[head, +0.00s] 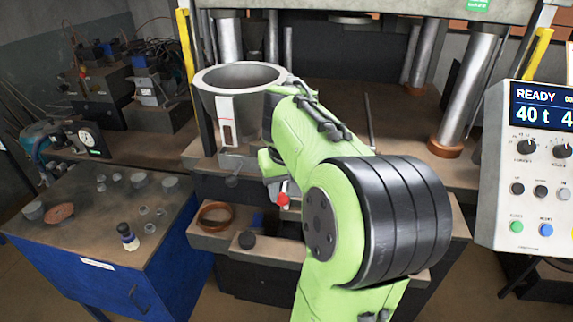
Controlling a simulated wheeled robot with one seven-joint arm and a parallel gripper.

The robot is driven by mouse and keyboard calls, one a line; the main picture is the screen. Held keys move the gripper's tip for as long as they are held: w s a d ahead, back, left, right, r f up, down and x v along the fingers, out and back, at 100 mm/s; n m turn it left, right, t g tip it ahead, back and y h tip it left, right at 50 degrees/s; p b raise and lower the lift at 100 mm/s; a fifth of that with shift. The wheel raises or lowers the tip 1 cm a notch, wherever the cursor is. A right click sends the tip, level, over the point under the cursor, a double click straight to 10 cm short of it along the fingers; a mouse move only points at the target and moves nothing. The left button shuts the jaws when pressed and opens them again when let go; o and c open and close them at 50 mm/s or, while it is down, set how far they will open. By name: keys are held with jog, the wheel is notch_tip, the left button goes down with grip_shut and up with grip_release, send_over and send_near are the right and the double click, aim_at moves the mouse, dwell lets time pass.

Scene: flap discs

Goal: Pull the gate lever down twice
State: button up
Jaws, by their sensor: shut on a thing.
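A grey hopper (207,104) with an open round top and a narrow level window stands on the press table. The gate lever's red knob (283,200) shows below and to the right of the hopper, beside my green arm, with a short pale stalk above it. My gripper (274,188) is at the lever, just left of the knob, and is shut on it. The arm hides most of the fingers and the rest of the lever, so the exact grip cannot be seen.
A blue cabinet (150,262) at the left carries small weights, a copper disc and a bottle. A control panel (528,210) reading READY stands at the right. Steel press columns (468,90) rise behind.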

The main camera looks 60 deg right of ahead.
jog(key=shift+a+r, duration=0.1)
jog(key=w+d+p+v, duration=0.1)
jog(key=p+v, duration=0.8)
jog(key=v, duration=0.1)
jog(key=shift+w+r+p, duration=0.35)
jog(key=shift+r+p, duration=0.05)
jog(key=shift+d+f, duration=0.1)
dwell(0.4)
jog(key=shift+s+a+f+b+x, duration=0.1)
jog(key=shift+s+a+b+x, duration=0.15)
jog(key=shift+b+x, duration=1.45)
jog(key=shift+s+a+f+b+x, duration=0.15)
jog(key=shift+s+b+x, duration=0.2)
jog(key=shift+b+x, duration=1.35)
jog(key=shift+s+a+b+x, duration=0.3)
jog(key=shift+b+x, duration=1.2)
jog(key=shift+x, duration=0.3)
jog(key=shift+d+r, duration=0.1)
jog(key=w+d+p+v, duration=0.1)
jog(key=p+v, duration=0.8)
jog(key=v, duration=0.1)
jog(key=shift+w+r+p, duration=0.35)
jog(key=shift+w+r, duration=0.05)
jog(key=shift+r, duration=0.1)
jog(key=shift+d, duration=0.1)
